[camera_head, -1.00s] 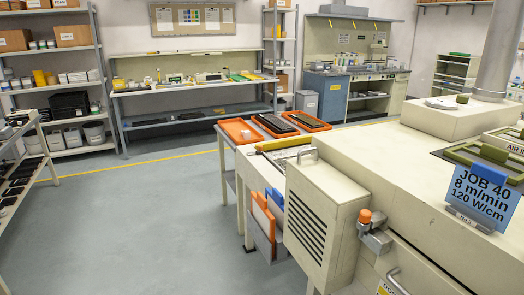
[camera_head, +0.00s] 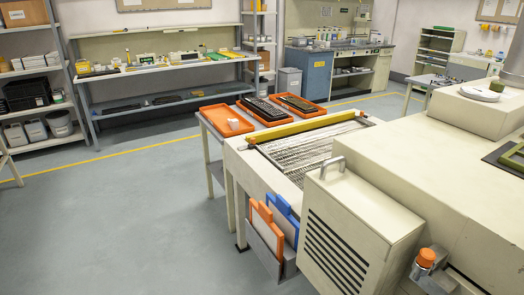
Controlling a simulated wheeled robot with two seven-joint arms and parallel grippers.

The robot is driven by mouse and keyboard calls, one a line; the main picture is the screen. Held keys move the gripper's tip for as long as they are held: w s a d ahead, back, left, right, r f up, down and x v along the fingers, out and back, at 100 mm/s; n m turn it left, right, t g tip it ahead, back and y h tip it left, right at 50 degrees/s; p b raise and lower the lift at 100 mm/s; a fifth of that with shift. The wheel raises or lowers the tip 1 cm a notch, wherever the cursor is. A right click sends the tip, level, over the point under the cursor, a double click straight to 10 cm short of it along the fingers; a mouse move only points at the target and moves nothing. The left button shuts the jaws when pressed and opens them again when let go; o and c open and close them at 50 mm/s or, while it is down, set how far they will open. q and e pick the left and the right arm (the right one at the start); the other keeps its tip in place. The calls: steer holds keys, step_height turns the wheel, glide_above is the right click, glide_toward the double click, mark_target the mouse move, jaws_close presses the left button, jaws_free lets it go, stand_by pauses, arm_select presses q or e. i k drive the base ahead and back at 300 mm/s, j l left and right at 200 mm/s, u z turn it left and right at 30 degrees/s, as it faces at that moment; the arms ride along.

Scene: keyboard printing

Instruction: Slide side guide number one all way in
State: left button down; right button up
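A cream machine (camera_head: 420,165) fills the right side of the head view. A wire-mesh conveyor bed (camera_head: 308,152) shows at its far left end. A yellow bar (camera_head: 300,129) runs along the far edge of the bed, with small orange parts near its left end. No number label is readable there, so I cannot tell which part is side guide number one. The vented box (camera_head: 350,225) with a handle hides the near side of the bed. Neither of my grippers is in view.
Three orange trays (camera_head: 212,121) rest on a stand beyond the bed; two hold dark flat items. Orange and blue boards (camera_head: 281,219) stand in a holder on the machine's left end. An orange knob (camera_head: 427,258) sticks out in front. The grey floor (camera_head: 130,220) at left is clear.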

mark_target(278, 166)
steer(key=i+j+z, duration=0.1)
steer(key=z, duration=0.3)
steer(key=i+j+z, duration=0.2)
steer(key=z, duration=0.2)
steer(key=i+j+z, duration=0.25)
steer(key=j, duration=0.35)
steer(key=i+j+z, duration=0.1)
steer(key=i+j, duration=0.15)
steer(key=i+j+z, duration=0.1)
steer(key=j, duration=0.3)
steer(key=i+j, duration=0.2)
steer(key=j, duration=0.2)
steer(key=i+j, duration=0.15)
steer(key=j, duration=0.25)
steer(key=i+j, duration=0.2)
steer(key=j, duration=0.2)
steer(key=i+j, duration=0.2)
steer(key=j, duration=0.2)
steer(key=i+j+z, duration=0.1)
steer(key=j, duration=0.25)
steer(key=i, duration=0.05)
